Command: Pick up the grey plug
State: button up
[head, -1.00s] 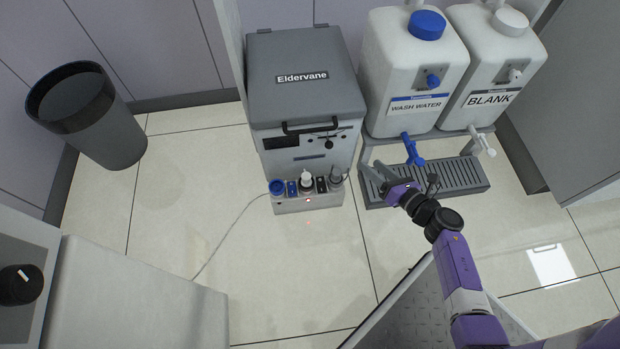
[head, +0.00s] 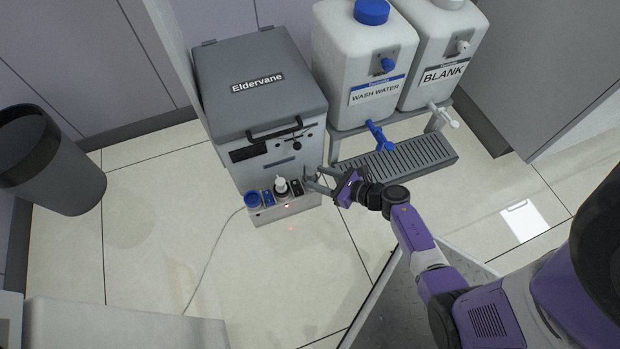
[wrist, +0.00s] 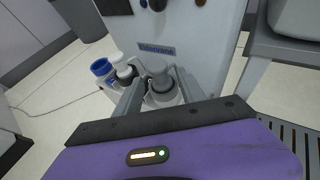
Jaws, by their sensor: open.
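The grey plug (wrist: 160,82) sits upright in a socket at the right end of the socket strip (head: 285,210). In the wrist view it appears between the two fingers of my gripper (wrist: 161,84), which is open. I cannot tell whether either finger touches it. In the head view my gripper (head: 309,178) is at the strip's right end and partly hides the grey plug. A white plug (head: 281,185) and a blue plug (head: 252,199) stand in the strip to the left.
The grey Eldervane unit (head: 258,85) stands right behind the strip. To the right are a drip tray (head: 400,160) on a stand and two white jugs, labelled wash water (head: 350,60) and blank (head: 435,50). A cable (head: 212,255) runs left across the floor. A dark bin (head: 60,175) stands left.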

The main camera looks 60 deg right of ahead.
jog(key=shift+x, duration=1.15)
grip_shut()
